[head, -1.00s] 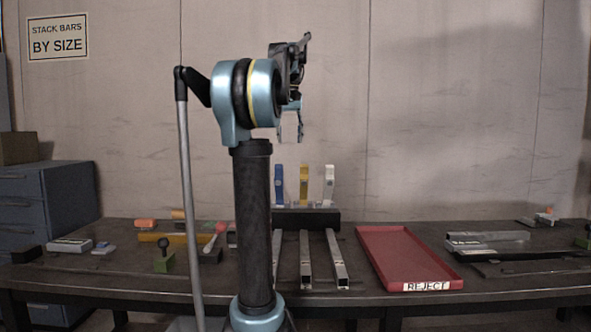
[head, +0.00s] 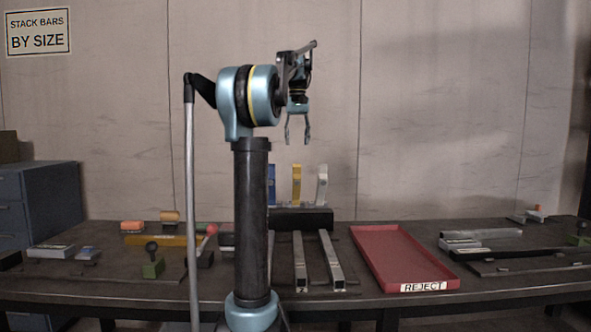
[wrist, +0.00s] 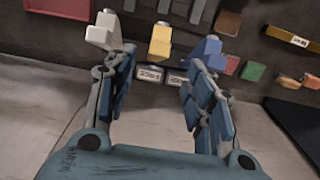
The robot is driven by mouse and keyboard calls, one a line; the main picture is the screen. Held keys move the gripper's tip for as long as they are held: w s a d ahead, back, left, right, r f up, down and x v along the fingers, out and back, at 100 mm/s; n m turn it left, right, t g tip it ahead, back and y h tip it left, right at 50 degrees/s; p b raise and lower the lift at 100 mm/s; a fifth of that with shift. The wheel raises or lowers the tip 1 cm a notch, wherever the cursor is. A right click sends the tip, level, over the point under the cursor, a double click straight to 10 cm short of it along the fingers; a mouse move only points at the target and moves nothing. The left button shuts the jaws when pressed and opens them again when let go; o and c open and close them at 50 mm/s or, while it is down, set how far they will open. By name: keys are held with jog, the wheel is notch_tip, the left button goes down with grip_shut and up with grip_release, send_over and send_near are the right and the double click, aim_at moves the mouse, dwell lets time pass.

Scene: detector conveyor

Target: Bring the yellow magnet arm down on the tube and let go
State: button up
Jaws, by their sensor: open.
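The yellow magnet arm (head: 296,185) stands raised on a black block (head: 301,219) at the back of the table, between a blue arm (head: 272,185) and a white arm (head: 322,184). Square metal tubes (head: 300,265) run forward from the block; the one on the left is mostly hidden by my column. My gripper (head: 298,137) is open and empty, pointing down, in the air above the yellow arm in the head view. In the wrist view the yellow arm (wrist: 160,42) shows between and beyond my fingers (wrist: 157,70), with no contact visible.
A red reject tray (head: 402,255) lies right of the tubes. Loose blocks, a green block with a black knob (head: 153,265) and other parts lie on the left. Bars (head: 482,234) lie on the right. The air around my gripper is clear.

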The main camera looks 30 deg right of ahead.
aim_at(297, 165)
notch_tip(297, 165, down, 11)
jog(key=shift+r, duration=0.1)
dwell(0.3)
jog(key=c, duration=0.9)
